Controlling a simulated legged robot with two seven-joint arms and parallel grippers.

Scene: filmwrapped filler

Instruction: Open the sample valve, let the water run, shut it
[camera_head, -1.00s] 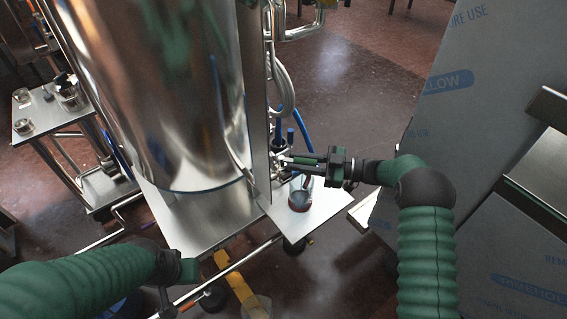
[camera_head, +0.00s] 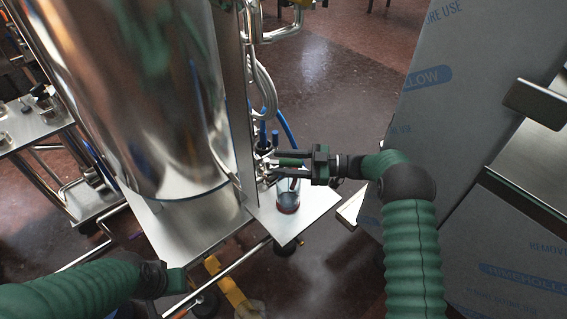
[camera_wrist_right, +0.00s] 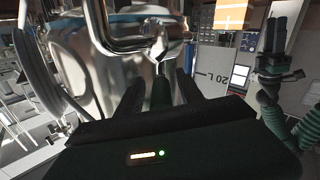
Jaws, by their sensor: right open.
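The sample valve (camera_head: 264,173) is a small metal fitting low on the tank's right side. My right gripper (camera_head: 276,166) reaches it from the right, with its dark fingers apart around the valve area. In the right wrist view, a dark green piece (camera_wrist_right: 162,92), apparently the valve handle, lies between the open fingers (camera_wrist_right: 160,100), below a shiny pipe fitting. I cannot tell whether the fingers touch it. A small glass jar (camera_head: 288,203) with a reddish base stands on the metal plate just below.
The large steel tank (camera_head: 170,100) fills the left and centre. Blue hoses (camera_head: 286,128) hang behind the valve. A film-wrapped steel cabinet (camera_head: 450,120) closes off the right. The metal plate (camera_head: 320,205) has bare room right of the jar.

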